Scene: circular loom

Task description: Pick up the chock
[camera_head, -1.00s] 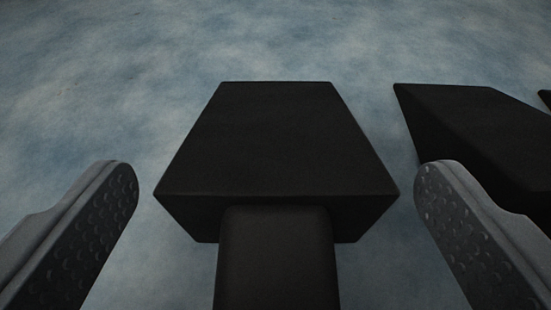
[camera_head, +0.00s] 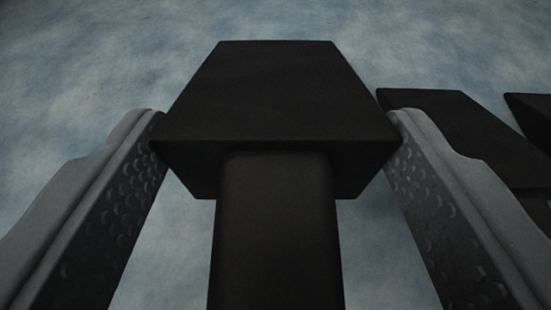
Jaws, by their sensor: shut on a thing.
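The chock (camera_head: 275,95) is a black block with a flat, sloping top face and a thick black handle (camera_head: 275,230) that runs toward the camera. It sits in the middle of the head camera view. My gripper (camera_head: 274,135) has one grey, dimpled finger on each side of the block. The fingertips meet its left and right front corners, and the gripper is shut on it. The block's underside is hidden, so I cannot tell whether it touches the floor.
A second black block (camera_head: 455,130) lies close on the right, partly behind my right finger. Another black block (camera_head: 530,118) shows at the right edge. The mottled blue-grey floor (camera_head: 90,75) is clear on the left and beyond the chock.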

